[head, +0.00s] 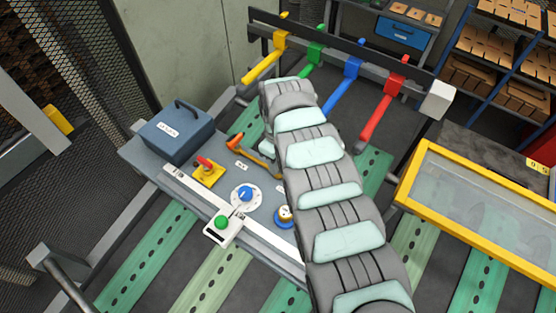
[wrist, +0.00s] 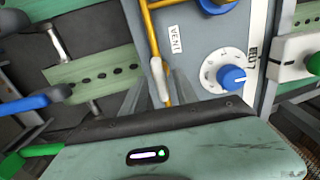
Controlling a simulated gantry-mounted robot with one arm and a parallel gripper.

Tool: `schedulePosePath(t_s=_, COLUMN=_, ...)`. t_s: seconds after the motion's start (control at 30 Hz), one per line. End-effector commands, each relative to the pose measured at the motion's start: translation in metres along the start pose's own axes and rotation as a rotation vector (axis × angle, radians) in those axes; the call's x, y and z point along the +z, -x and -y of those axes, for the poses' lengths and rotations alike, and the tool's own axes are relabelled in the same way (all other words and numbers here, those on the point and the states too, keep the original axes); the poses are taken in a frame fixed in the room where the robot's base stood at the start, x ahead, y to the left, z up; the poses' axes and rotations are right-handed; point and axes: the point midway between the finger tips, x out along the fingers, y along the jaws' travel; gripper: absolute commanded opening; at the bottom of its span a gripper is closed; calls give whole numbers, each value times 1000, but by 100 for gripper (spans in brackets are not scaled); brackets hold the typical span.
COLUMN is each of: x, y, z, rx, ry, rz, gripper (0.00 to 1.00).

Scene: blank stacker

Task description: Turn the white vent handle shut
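The white vent handle (wrist: 160,80) shows in the wrist view as a slim white grip at the end of a yellow-orange bar (wrist: 149,28). The VENT label (wrist: 175,38) is on the panel to its right. My gripper (wrist: 161,92) reaches in with its two grey fingers apart. The white grip's lower end lies between the fingers, with a gap showing on each side; contact cannot be seen. In the head view my arm hides the white handle and the gripper's fingers; only part of the yellow bar (head: 262,159) shows beside the arm.
A dial with a blue knob (wrist: 232,77) lies right of the handle; it also shows in the head view (head: 245,195). The panel carries a red-and-yellow switch (head: 206,172), a green button (head: 222,222) and a blue box (head: 177,132). A yellow-framed guard (head: 478,222) stands at right.

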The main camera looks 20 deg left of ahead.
Motion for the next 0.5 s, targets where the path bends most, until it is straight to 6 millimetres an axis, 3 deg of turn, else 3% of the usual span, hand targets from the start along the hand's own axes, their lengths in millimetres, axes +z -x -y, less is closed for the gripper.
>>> schedulePosePath(t_s=0.43, x=0, y=0, z=0, rx=0, ry=0, rz=0, gripper=1)
schedulePosePath(t_s=0.5, x=0, y=0, z=0, rx=0, ry=0, rz=0, gripper=0)
